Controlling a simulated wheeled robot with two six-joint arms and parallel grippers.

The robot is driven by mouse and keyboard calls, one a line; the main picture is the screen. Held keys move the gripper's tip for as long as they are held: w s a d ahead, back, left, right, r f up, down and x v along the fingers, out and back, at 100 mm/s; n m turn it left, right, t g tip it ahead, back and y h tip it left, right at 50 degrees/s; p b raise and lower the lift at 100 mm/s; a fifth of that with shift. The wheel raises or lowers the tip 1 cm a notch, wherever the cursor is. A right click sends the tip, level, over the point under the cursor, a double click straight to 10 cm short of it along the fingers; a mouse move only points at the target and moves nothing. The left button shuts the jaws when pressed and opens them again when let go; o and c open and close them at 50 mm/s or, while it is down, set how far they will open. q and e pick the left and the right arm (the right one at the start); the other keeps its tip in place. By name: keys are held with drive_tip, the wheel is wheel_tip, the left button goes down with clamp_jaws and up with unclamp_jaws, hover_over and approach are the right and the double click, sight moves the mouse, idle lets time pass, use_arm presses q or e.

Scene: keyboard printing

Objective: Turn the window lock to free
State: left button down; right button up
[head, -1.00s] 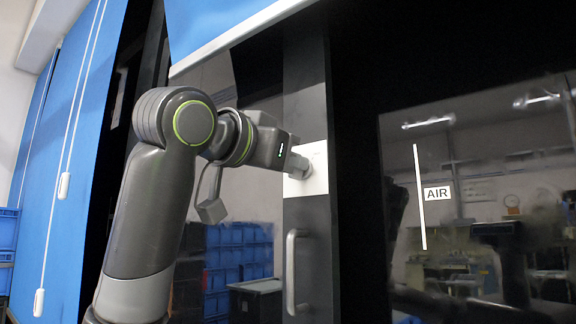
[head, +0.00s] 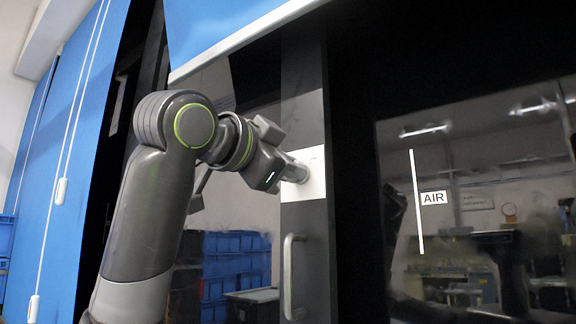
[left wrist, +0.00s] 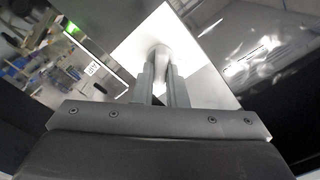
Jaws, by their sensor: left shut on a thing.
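The window lock has a white square plate (head: 317,174) fixed on the dark window frame, above the door-like handle. My left gripper (head: 299,173) reaches it from the left and is shut at the plate. In the left wrist view, the fingers of the left gripper (left wrist: 161,85) are closed on the pale lock knob (left wrist: 160,56), in front of the white plate (left wrist: 203,72). The plate looks tilted there because the hand is rolled. In the head view the knob is mostly hidden by the gripper. My right gripper is not in view.
A vertical grey handle (head: 289,277) sits below the lock on the frame. A blue blind (head: 225,25) hangs above my arm, and blue curtains (head: 75,140) with cords hang at left. Dark glass with an AIR label (head: 434,198) lies at right.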

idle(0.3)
use_arm(q)
drive_tip(key=c, duration=1.5)
unclamp_jaws()
drive_tip(key=shift+o, duration=0.2)
drive_tip(key=shift+s+a, duration=0.1)
drive_tip(key=shift+s, duration=0.05)
drive_tip(key=b+v, duration=0.7)
drive_tip(key=v, duration=1)
